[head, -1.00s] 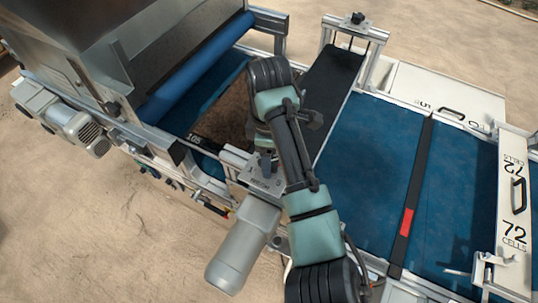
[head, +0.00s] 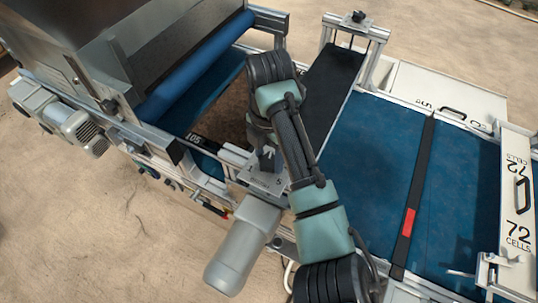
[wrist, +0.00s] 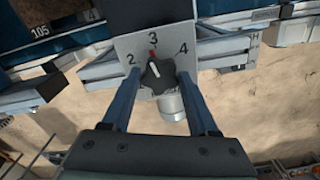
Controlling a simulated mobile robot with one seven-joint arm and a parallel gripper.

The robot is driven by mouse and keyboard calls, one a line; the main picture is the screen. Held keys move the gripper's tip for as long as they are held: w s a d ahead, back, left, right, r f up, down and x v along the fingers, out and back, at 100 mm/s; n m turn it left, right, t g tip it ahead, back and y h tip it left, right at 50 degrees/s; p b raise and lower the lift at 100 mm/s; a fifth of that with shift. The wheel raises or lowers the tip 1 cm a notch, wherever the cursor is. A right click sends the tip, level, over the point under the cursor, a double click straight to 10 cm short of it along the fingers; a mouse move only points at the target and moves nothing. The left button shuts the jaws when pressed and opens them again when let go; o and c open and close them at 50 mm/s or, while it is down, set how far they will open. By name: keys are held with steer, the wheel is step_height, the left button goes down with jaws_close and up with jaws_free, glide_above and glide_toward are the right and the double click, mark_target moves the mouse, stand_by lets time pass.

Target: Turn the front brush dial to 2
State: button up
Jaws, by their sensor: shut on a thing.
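The front brush dial is a black knob (wrist: 160,76) on a grey plate (wrist: 128,48) marked 2, 3 and 4 in the wrist view. Its white pointer line aims up, close to the 3 and leaning slightly toward the 2 side. A red mark sits just under the 3. My gripper (wrist: 160,82) is shut on the knob, with one finger on each side of it. In the head view, my gripper (head: 268,160) is over the grey plate (head: 254,180) and hides the knob.
A grey cylindrical motor (head: 240,245) hangs below the plate. A black brush cover (head: 333,85) spans the blue belt (head: 370,150) to the right. The metal hopper (head: 70,40) and blue roller (head: 200,70) stand to the left.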

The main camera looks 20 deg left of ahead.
mark_target(268, 160)
steer(key=n+b, duration=0.1)
steer(key=n, duration=0.3)
steer(key=shift+n, duration=0.3)
steer(key=shift+n+b, duration=1.1)
steer(key=shift+n, duration=1.2)
steer(key=o, duration=1.4)
steer(key=shift+r, duration=0.15)
step_height(268, 160, up, 13)
steer(key=shift+f, duration=0.1)
